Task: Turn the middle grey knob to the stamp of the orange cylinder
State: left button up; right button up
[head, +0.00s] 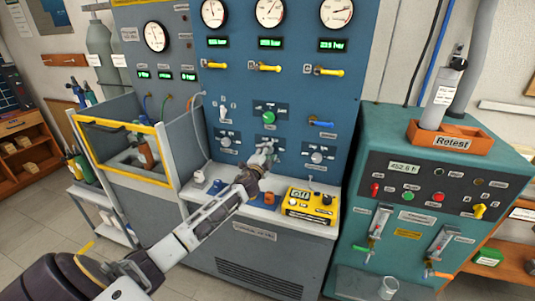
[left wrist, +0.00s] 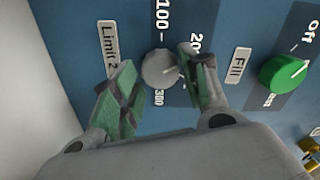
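The middle grey knob (left wrist: 159,69) shows in the left wrist view beside a "Limit 2" label, with 100, 200 and 300 printed around it. Its white mark points right, roughly towards the 200. My left gripper (left wrist: 158,72) is open, one finger on each side of the knob. The right finger is very close to it; I cannot tell if they touch. In the head view my left gripper (head: 265,158) hides this knob. An orange-brown cylinder (head: 147,153) stands in the yellow-framed cage (head: 119,126); its stamp is too small to read. My right gripper is not in view.
Other grey knobs sit left (head: 228,141) and right (head: 316,157) on the blue panel. A green knob (head: 268,117) is above. The yellow meter (head: 312,204) and a small orange-brown item (head: 269,198) are on the ledge. A green bench (head: 390,140) stands right.

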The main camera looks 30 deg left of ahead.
pick_arm(q)
jog(key=shift+o, duration=1)
jog(key=v, duration=1.2)
dwell(0.9)
